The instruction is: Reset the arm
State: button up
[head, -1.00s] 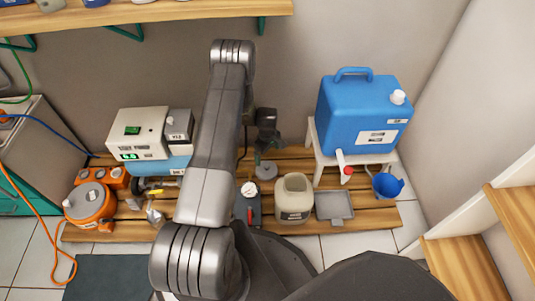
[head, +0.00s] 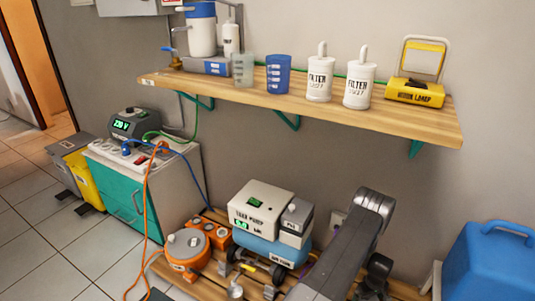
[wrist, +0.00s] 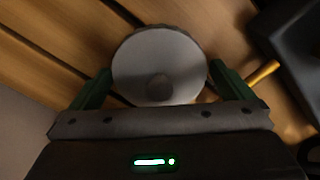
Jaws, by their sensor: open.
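My gripper (wrist: 160,80) is open in the wrist view, with a dark green finger on each side. In the head view my grey arm (head: 345,250) rises from the bottom edge. The dark wrist part beside it (head: 376,275) is partly cut off, and the fingertips are out of that picture.
A wooden slatted pallet (head: 165,272) holds the white pump unit (head: 262,208) and an orange round machine (head: 187,250). A shelf (head: 420,121) with filters and cups juts out above. A blue canister (head: 490,265) stands at right.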

jog(key=shift+r, duration=1.5)
jog(key=shift+f, duration=0.1)
